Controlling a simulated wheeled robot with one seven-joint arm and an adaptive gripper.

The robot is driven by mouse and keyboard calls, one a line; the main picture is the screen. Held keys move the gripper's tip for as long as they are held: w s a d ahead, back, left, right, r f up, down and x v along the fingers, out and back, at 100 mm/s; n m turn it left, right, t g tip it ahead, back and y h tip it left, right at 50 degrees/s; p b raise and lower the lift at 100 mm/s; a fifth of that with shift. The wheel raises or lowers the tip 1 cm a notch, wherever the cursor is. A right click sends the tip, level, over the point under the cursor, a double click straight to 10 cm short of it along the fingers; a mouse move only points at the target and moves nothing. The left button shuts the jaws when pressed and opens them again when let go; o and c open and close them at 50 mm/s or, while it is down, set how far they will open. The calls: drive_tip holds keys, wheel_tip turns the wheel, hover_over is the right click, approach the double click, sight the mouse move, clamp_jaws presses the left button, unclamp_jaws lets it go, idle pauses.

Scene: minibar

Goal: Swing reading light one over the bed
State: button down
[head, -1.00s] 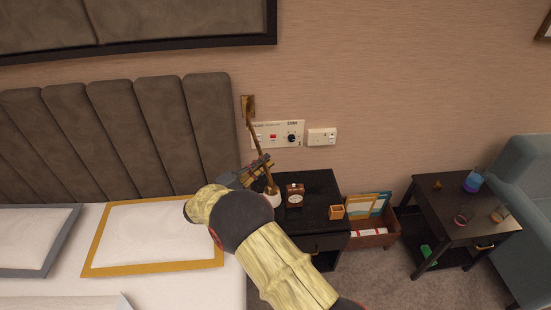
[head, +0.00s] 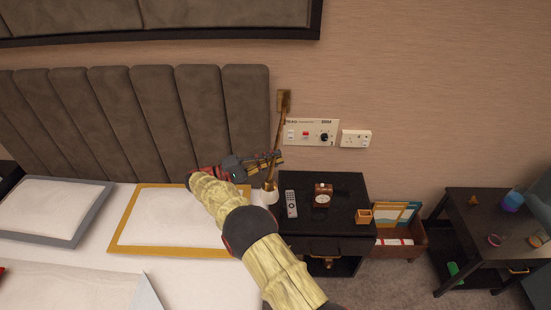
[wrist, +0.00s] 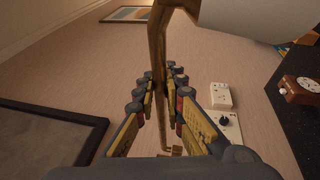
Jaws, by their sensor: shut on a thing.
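The reading light hangs from a brass wall mount (head: 284,100) beside the headboard. Its thin brass arm (head: 276,140) slopes down and slightly left to a white shade (head: 269,196). In the head view the shade shows at the border between the bed (head: 185,262) and the nightstand's left edge. My gripper (head: 277,158) is shut on the brass arm, partway between mount and shade. In the wrist view the arm (wrist: 158,50) passes between my fingers (wrist: 160,90), and the shade (wrist: 245,18) fills the top right.
The black nightstand (head: 350,190) holds a remote (head: 291,204), a clock (head: 322,194) and a small orange box (head: 363,216). A switch panel (head: 312,132) and a socket (head: 356,138) are on the wall. A framed pillow (head: 180,215) lies left of my gripper. A dark side table (head: 487,215) stands right.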

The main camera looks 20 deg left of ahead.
drive_tip(key=c, duration=1.8)
unclamp_jaws()
drive_tip(key=shift+w, duration=0.1)
drive_tip(key=shift+c, duration=0.2)
